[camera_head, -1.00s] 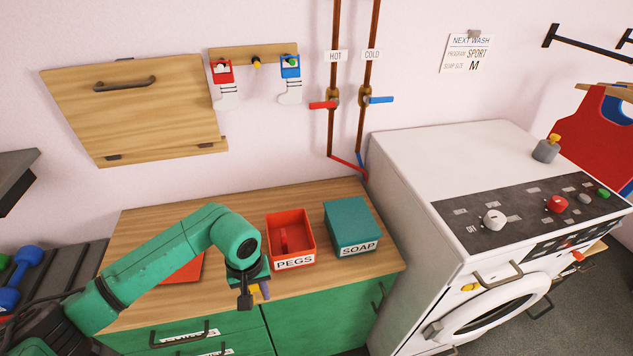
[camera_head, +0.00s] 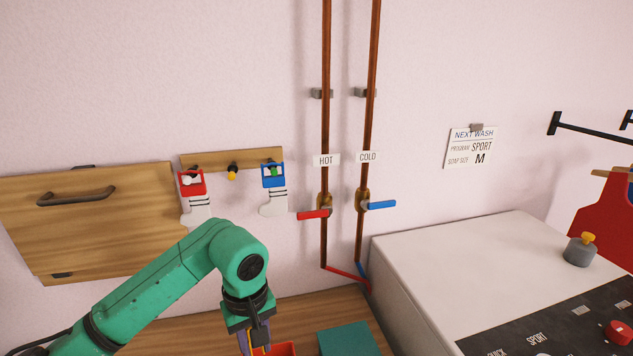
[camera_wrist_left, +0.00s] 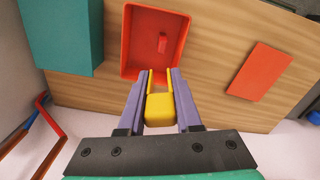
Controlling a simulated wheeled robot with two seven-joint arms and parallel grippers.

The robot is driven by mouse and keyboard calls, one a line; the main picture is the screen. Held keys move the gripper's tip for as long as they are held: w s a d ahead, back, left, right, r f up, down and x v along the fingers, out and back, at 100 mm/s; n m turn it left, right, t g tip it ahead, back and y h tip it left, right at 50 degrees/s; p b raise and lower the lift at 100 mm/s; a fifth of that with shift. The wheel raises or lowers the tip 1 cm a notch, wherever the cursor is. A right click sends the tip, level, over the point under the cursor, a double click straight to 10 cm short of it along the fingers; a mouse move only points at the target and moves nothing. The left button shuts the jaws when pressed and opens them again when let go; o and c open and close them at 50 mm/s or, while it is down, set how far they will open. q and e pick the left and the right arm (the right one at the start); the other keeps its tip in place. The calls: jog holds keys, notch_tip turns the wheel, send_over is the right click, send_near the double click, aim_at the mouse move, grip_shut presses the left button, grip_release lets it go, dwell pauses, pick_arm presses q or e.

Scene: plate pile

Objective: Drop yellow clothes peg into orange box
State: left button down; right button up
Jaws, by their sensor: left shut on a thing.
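My left gripper (camera_head: 258,346) hangs at the bottom of the head view, just left of the orange box (camera_head: 283,349), whose top edge alone shows there. In the left wrist view my left gripper (camera_wrist_left: 159,88) is shut on the yellow clothes peg (camera_wrist_left: 160,108), which sits between its purple fingers. The orange box (camera_wrist_left: 128,42) is open and lies beyond the fingertips in that view. One small red-orange piece (camera_wrist_left: 162,43) shows inside the box. The peg is held apart from the box floor; its exact height cannot be told. My right gripper is not in view.
The teal soap box (camera_head: 347,341) stands right of the orange box on the wooden counter (camera_head: 318,306). A flat red-orange thing (camera_wrist_left: 260,71) lies on the counter. Pipes with a red handle (camera_head: 314,214) and blue handle (camera_head: 380,205) run up the wall behind. A washing machine (camera_head: 470,255) stands right.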

pick_arm(q)
jog(key=f, duration=0.1)
jog(key=s+f+b, duration=0.1)
jog(key=shift+s+f, duration=0.25)
jog(key=shift+f, duration=0.05)
jog(key=shift+w+f, duration=0.5)
jog(key=shift+f, duration=0.25)
jog(key=shift+w, duration=0.2)
jog(key=c, duration=1)
grip_release()
jog(key=shift+s, duration=0.15)
jog(key=o, duration=0.5)
jog(key=shift+s, duration=0.1)
notch_tip(320, 180, up, 5)
jog(key=shift+r+b, duration=0.15)
jog(key=shift+b, duration=1)
notch_tip(320, 180, up, 9)
jog(key=shift+r+p, duration=0.2)
jog(key=shift+p, duration=0.3)
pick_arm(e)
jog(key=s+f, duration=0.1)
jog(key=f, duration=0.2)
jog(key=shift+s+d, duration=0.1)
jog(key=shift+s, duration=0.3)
